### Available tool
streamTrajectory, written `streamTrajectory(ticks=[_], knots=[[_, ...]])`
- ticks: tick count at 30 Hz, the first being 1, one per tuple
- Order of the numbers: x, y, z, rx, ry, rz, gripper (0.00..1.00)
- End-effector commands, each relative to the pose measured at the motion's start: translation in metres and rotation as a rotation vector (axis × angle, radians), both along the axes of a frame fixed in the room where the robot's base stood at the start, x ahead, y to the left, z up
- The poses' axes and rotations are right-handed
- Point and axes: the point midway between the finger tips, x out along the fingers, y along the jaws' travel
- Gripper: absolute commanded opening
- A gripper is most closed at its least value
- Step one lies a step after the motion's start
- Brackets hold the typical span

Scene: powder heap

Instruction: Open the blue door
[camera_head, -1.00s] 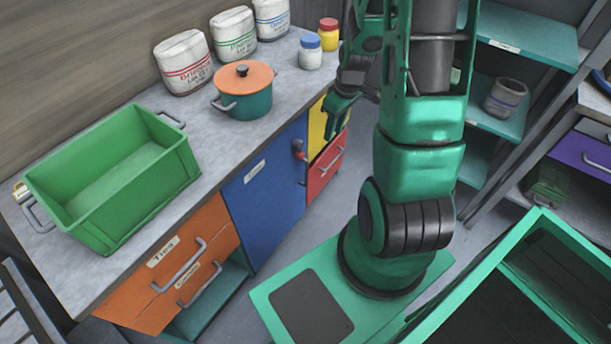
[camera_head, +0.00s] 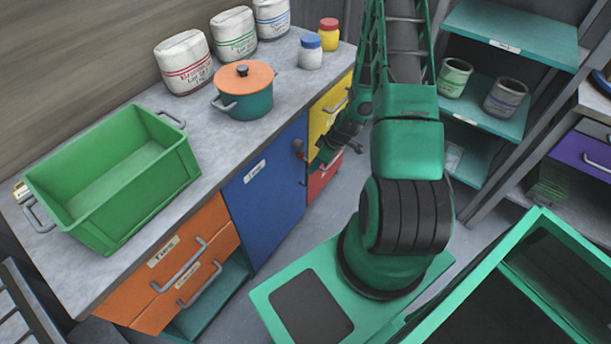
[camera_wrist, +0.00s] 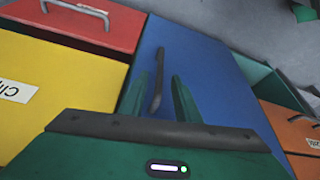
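The blue door (camera_head: 262,195) is shut in the counter front, between the orange drawers and the yellow and red ones. Its grey upright handle (camera_wrist: 157,82) shows in the wrist view, near the door edge beside the yellow and red drawers. My gripper (camera_wrist: 160,92) is open, with one green finger on each side of the handle in that picture. I cannot tell whether the handle is actually between the fingertips or still beyond them. In the head view my gripper (camera_head: 320,162) is low in front of the red drawer, close to the door's right edge.
Orange drawers (camera_head: 180,262), a yellow drawer (camera_head: 325,112) and a red drawer (camera_head: 318,182) flank the door. On the counter (camera_head: 185,215) stand a green crate (camera_head: 165,175), a pot (camera_head: 245,104), sacks and jars. Shelves (camera_head: 510,45) stand at right. Floor in front is narrow.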

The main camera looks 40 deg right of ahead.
Motion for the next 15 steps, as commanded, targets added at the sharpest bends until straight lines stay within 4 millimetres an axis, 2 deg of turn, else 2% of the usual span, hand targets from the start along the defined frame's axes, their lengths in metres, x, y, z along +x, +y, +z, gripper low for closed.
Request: streamTrajectory(ticks=[9, 15], knots=[[0.017, 0.010, -0.048, 0.001, 0.002, -0.001, 0.29], [0.025, 0.015, -0.071, 0.001, 0.002, -0.001, 0.29]])
